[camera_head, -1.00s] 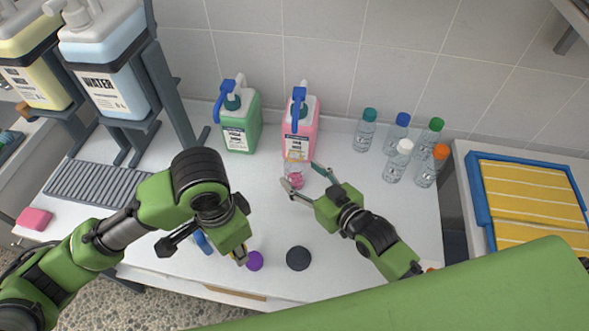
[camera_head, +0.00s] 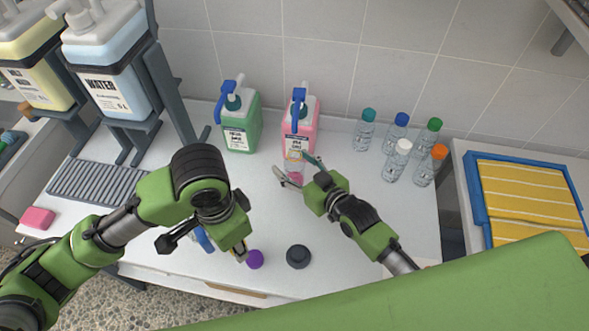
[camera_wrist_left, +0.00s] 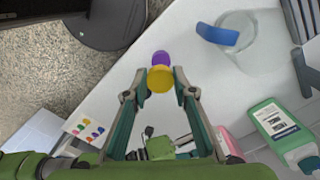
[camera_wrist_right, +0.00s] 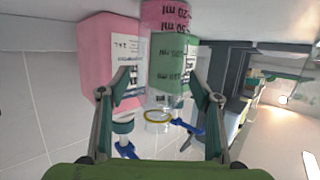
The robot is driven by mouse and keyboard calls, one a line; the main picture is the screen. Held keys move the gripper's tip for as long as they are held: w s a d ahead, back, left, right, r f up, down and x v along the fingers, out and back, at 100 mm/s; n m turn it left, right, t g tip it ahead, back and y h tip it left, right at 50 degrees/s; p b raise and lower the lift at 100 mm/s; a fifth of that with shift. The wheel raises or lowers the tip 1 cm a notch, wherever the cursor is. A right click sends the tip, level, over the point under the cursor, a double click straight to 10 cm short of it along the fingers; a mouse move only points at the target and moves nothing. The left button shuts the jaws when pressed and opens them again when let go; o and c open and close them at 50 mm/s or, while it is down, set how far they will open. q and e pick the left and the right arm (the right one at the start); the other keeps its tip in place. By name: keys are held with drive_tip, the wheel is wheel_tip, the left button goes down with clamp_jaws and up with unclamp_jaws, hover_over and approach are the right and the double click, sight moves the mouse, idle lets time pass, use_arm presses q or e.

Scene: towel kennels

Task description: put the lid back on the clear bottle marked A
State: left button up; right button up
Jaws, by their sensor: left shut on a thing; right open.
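A small clear bottle (camera_head: 294,168) with pink liquid at its bottom and a yellow ring at its open neck stands in front of the pink pump bottle. It also shows in the right wrist view (camera_wrist_right: 158,115), where ml markings are legible but no letter A. My right gripper (camera_head: 296,170) is open, with its fingers either side of the bottle; contact cannot be told. My left gripper (camera_wrist_left: 160,82) is shut on a yellow lid (camera_wrist_left: 160,79), over the counter's front part. A purple lid (camera_head: 255,259) lies close to it.
Several small capped bottles (camera_head: 397,160) stand at the back right. Green (camera_head: 241,125) and pink (camera_head: 300,127) pump bottles stand at the back. A dark round thing (camera_head: 298,257) and a blue-handled clear vessel (camera_wrist_left: 238,45) are near the front.

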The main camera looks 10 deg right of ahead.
drive_tip(key=c, duration=1.2)
drive_tip(key=shift+c, duration=0.2)
drive_tip(key=shift+r, duration=0.1)
drive_tip(key=shift+r, duration=0.55)
use_arm(q)
drive_tip(key=shift+f, duration=0.15)
drive_tip(key=shift+f+b, duration=0.75)
drive_tip(key=shift+b, duration=0.15)
use_arm(e)
drive_tip(key=s+a+r, duration=0.2)
drive_tip(key=s+r, duration=0.4)
drive_tip(key=s+a+r, duration=0.2)
drive_tip(key=s+r, duration=0.3)
drive_tip(key=s, duration=0.2)
drive_tip(key=shift+s+a+r, duration=0.15)
drive_tip(key=shift+a+r, duration=0.15)
drive_tip(key=shift+r, duration=0.05)
